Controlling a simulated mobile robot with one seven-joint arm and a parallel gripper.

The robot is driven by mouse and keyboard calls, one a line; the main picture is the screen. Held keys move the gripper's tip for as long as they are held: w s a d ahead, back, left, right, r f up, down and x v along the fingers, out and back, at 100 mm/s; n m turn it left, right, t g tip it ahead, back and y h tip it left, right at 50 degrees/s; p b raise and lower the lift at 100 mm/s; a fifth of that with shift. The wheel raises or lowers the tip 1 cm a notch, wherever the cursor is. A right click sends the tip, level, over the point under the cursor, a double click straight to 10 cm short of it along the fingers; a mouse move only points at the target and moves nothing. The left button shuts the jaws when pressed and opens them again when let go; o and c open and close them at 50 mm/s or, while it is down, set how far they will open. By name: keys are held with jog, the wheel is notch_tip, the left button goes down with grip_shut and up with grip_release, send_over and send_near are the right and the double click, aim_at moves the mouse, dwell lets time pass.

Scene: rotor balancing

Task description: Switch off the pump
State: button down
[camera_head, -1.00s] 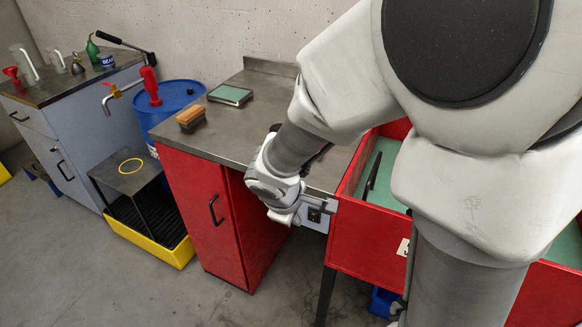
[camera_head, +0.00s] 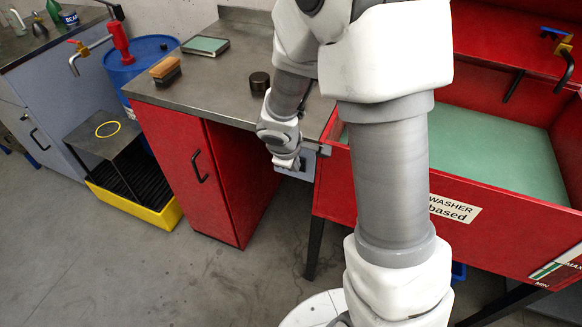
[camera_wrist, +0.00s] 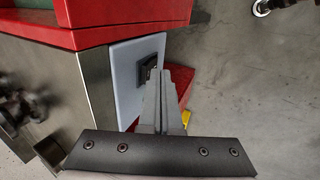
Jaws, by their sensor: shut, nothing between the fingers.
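The pump's switch is a dark rocker (camera_wrist: 147,69) on a light grey-blue box (camera_wrist: 125,75) in the wrist view. The box (camera_head: 309,160) also shows in the head view, at the left end of the red parts washer (camera_head: 335,185); my gripper hides much of it there. My gripper (camera_wrist: 156,74) is shut and empty, its fingertips at the right edge of the switch in the wrist view. I cannot tell whether they touch it. In the head view my gripper (camera_head: 292,164) is just left of and in front of the box.
The red cabinet (camera_head: 215,185) with a steel top (camera_head: 225,80) stands left of the switch box. A brush (camera_head: 165,71), a green pad (camera_head: 205,45) and a dark round tin (camera_head: 260,81) lie on top. The floor in front is clear.

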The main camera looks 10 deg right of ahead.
dwell(0.3)
jog(key=shift+w+d+r, duration=0.1)
jog(key=shift+w+d, duration=0.1)
jog(key=shift+w, duration=0.1)
jog(key=shift+r, duration=0.1)
jog(key=shift+r+p, duration=0.7)
jog(key=shift+r, duration=0.05)
